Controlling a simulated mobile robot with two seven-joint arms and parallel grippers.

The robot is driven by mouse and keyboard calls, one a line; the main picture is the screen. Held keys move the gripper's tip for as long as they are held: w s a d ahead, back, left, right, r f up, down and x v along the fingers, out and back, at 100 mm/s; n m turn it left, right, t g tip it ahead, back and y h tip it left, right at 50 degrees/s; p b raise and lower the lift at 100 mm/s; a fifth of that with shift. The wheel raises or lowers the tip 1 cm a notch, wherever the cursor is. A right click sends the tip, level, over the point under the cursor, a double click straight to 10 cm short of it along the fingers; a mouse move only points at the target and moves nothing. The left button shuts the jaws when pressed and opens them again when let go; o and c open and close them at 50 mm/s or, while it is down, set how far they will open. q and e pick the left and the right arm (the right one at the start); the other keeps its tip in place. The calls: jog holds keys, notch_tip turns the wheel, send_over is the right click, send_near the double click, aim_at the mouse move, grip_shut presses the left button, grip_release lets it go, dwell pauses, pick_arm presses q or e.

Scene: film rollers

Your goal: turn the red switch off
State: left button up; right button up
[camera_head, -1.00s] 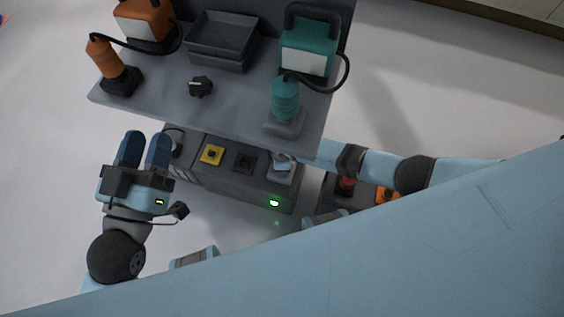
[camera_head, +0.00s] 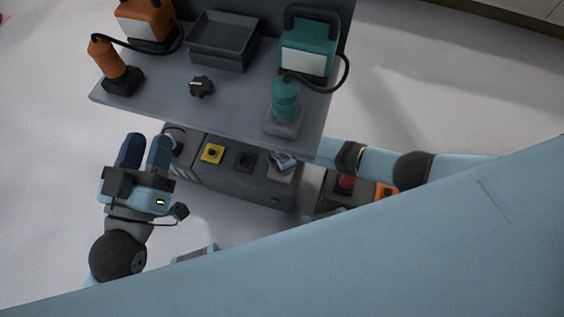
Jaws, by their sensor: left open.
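A red knob-like part (camera_head: 346,183) sits on the dark box right of the console, below my right arm. I cannot tell whether it is the red switch. A grey console (camera_head: 225,183) under the shelf carries a pale lever-like part (camera_head: 283,162) at its right end, partly hidden by the shelf edge. The small lamp (camera_head: 275,197) on the console front is dark. My left gripper (camera_head: 146,136) is open and empty, left of the console. My right arm reaches leftward to the shelf's right edge; its gripper is hidden there.
A grey shelf (camera_head: 225,106) overhangs the console. It holds an orange device (camera_head: 146,22), a teal device (camera_head: 308,50), an empty dark tray (camera_head: 222,42) and a black knob (camera_head: 201,87). A yellow button (camera_head: 212,153) and an orange one (camera_head: 386,192) show below.

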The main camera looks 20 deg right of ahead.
jog(key=o, duration=0.9)
pick_arm(q)
jog(key=shift+w+r, duration=0.15)
jog(key=shift+r, duration=0.1)
pick_arm(e)
jog(key=shift+r, duration=0.25)
pick_arm(q)
jog(key=s+a+f+g+y+p, duration=0.1)
jog(key=a+f+g+y+p, duration=0.1)
jog(key=f, duration=0.3)
jog(key=a+f+g+y+p, duration=0.2)
jog(key=f+g+p, duration=0.1)
jog(key=f, duration=0.3)
jog(key=shift+s+a+p, duration=0.2)
jog(key=shift+s+p, duration=0.2)
jog(key=shift+p, duration=0.15)
pick_arm(e)
jog(key=shift+r, duration=6.65)
